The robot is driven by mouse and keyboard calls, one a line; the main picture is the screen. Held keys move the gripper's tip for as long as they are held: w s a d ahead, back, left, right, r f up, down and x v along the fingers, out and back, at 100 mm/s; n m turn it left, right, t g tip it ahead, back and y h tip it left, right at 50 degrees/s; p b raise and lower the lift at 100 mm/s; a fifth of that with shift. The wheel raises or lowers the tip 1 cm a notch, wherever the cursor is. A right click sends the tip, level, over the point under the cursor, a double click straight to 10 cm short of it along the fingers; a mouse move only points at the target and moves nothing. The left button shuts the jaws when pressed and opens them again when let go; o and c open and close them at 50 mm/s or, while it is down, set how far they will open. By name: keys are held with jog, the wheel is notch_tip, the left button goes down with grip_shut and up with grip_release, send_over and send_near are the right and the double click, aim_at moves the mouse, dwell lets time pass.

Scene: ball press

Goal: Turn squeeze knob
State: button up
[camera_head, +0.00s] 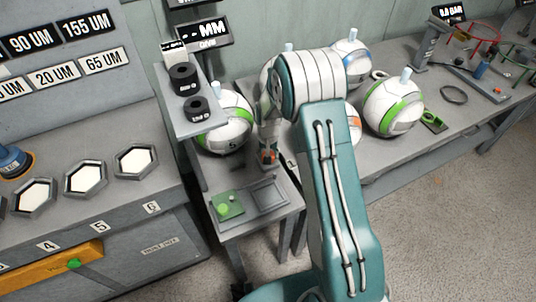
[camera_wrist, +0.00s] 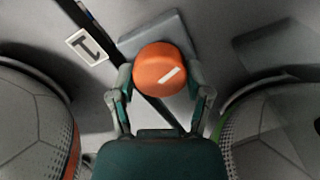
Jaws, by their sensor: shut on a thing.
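The squeeze knob (camera_wrist: 165,68) is a round orange cap with a short white line on its top, seen from above in the wrist view. It sits on a small grey base plate (camera_wrist: 188,26). My gripper (camera_wrist: 160,95) has one finger on each side of the knob and is shut on it. The white line slants up to the right. In the head view my gripper (camera_head: 268,158) is low over the grey bench, with a small bit of orange showing at its fingers. My arm hides part of this area.
White balls with coloured bands stand close on both sides, one with green (camera_head: 225,122) at left and another (camera_head: 393,107) at right. A shelf with black rings (camera_head: 184,77) stands at left. A green pad (camera_head: 227,206) lies in front.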

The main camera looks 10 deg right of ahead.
jog(key=shift+s+f, duration=0.15)
dwell(0.3)
jog(key=o, duration=1.2)
jog(key=shift+c, duration=0.2)
jog(key=shift+a, duration=0.1)
jog(key=shift+r, duration=0.25)
jog(key=shift+r, duration=0.35)
notch_tip(320, 180, up, 11)
